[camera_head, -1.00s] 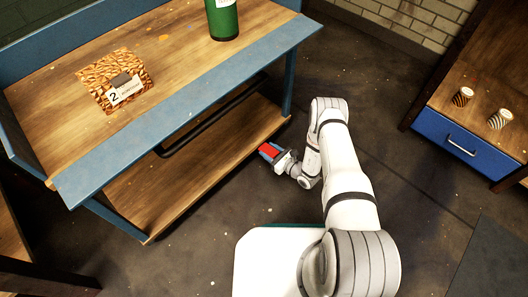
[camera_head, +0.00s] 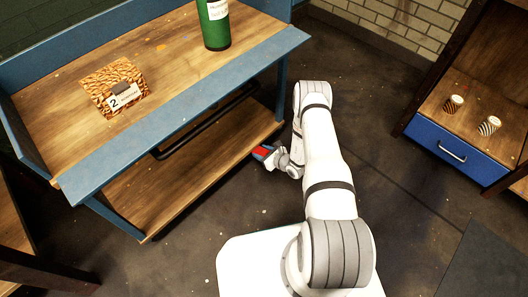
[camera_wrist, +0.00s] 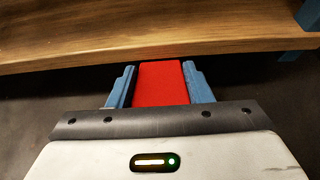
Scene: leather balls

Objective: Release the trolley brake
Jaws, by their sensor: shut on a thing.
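The trolley has a wooden top and a lower wooden shelf (camera_head: 190,178) in a blue frame, standing at the left in the head view. A flat red piece (camera_wrist: 162,84), which looks like the brake lever, lies between the two blue fingers of my gripper (camera_wrist: 161,88). My gripper (camera_head: 262,152) is shut on it, low by the front edge of the lower shelf near its right end. In the wrist view the shelf edge (camera_wrist: 110,60) runs just beyond the fingertips. The red piece's far end and its mounting cannot be made out.
A dark bar (camera_head: 210,120) runs beneath the top. At the right, two striped cups (camera_head: 488,125) stand above a blue drawer (camera_head: 448,150).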

